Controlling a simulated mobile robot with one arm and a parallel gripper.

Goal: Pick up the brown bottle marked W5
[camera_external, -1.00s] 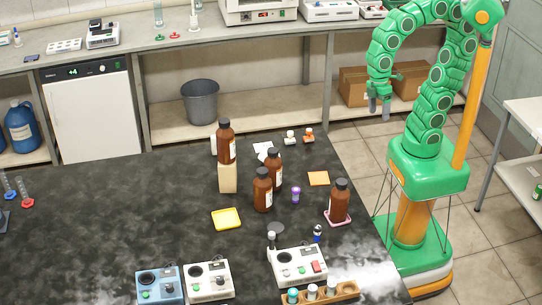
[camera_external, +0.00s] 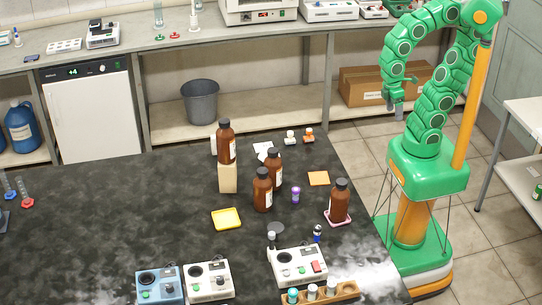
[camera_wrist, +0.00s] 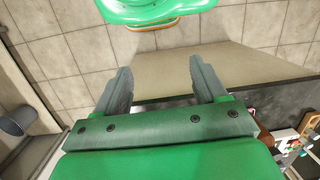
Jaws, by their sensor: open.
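Several brown bottles with dark caps stand on the black bench. One bottle (camera_external: 226,145) is upright on a pale wooden block (camera_external: 228,179). Two more, a front bottle (camera_external: 262,192) and a rear bottle (camera_external: 274,170), stand close together in the middle. Another bottle (camera_external: 339,203) stands on a pink mat at the right. The labels are too small to read, so I cannot tell which is W5. My gripper (camera_external: 394,103) hangs beyond the bench's far right side, well away from all the bottles. In the wrist view its open jaws (camera_wrist: 160,68) are empty above the floor.
A yellow tray (camera_external: 227,219), an orange mat (camera_external: 318,178) and a purple-capped vial (camera_external: 295,196) lie near the bottles. White stirrer-like devices (camera_external: 298,267) and a wooden vial rack (camera_external: 338,293) are at the front. The bench's left middle is clear. A cardboard box (camera_external: 360,88) sits on the low shelf behind.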

